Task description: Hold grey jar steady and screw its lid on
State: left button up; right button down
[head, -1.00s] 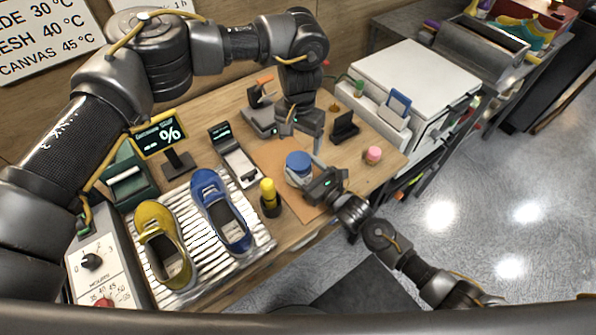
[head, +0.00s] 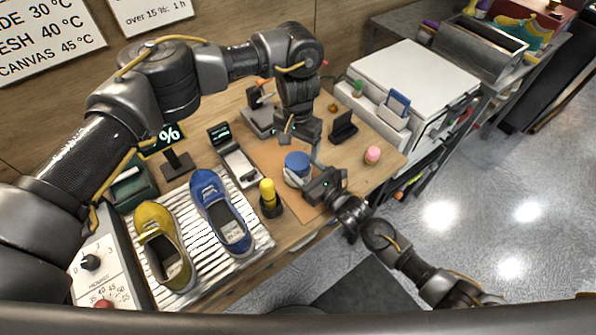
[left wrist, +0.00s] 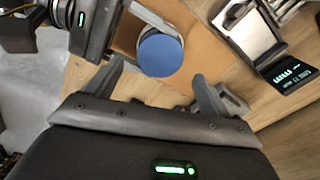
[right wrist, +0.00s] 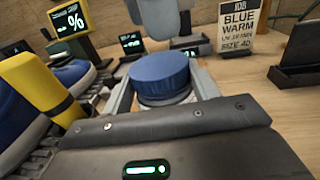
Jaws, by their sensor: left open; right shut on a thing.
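The grey jar (head: 294,178) stands on the brown mat with a blue lid (head: 297,160) on top. In the right wrist view a ridged ring shows under the lid (right wrist: 160,75); whether the lid is screwed tight I cannot tell. My right gripper (head: 309,176) is shut on the jar's body from the near right side. My left gripper (head: 298,146) is open and empty, just behind and above the lid. In the left wrist view the lid (left wrist: 160,55) lies ahead of and between its spread fingers (left wrist: 157,86), apart from them.
A yellow-capped bottle (head: 268,192) stands left of the jar, beside the rack with blue (head: 219,208) and yellow (head: 158,240) sneakers. A small display scale (head: 234,160) lies behind the bottle. A pink-topped jar (head: 372,155) stands to the right. The brown mat (head: 275,153) has bare room behind.

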aim_at(298, 160)
pick_arm(q)
jog(key=shift+f, duration=2.7)
jog(key=c, duration=1)
jog(key=m, duration=0.4)
jog(key=shift+c, duration=0.2)
jog(key=shift+d, duration=0.1)
jog(key=o, duration=1.1)
